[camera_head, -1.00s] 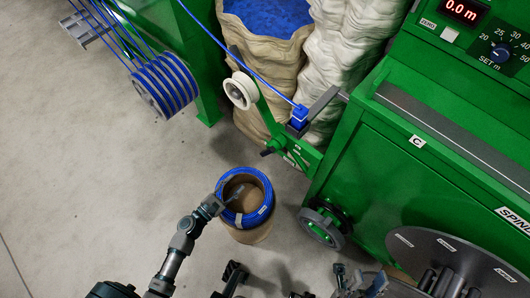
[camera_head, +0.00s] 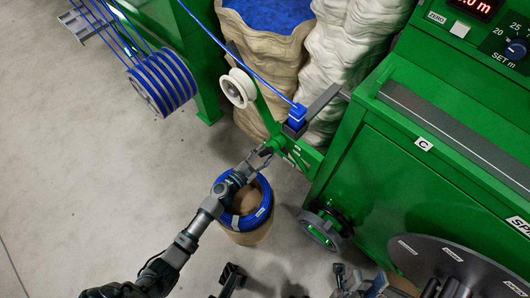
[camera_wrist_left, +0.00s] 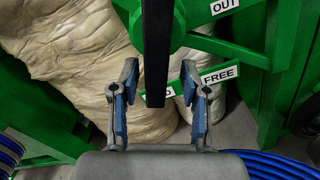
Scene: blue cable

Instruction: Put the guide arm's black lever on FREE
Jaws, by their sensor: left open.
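The green guide arm (camera_head: 268,112) carries a white pulley and a blue block. Its black lever (camera_wrist_left: 157,50) hangs down the middle of the left wrist view, its end between my left gripper's (camera_wrist_left: 160,98) fingers, with a gap on both sides. In the head view my left gripper (camera_head: 256,160) is open at the low end of the guide arm. My right gripper (camera_head: 360,284) is at the bottom edge, its jaws unclear.
A blue cable coil (camera_head: 262,212) on a cardboard core stands on the floor below my left gripper. The green spindle machine (camera_head: 385,180) fills the right. Cloth sacks (camera_head: 262,60) stand behind the guide arm.

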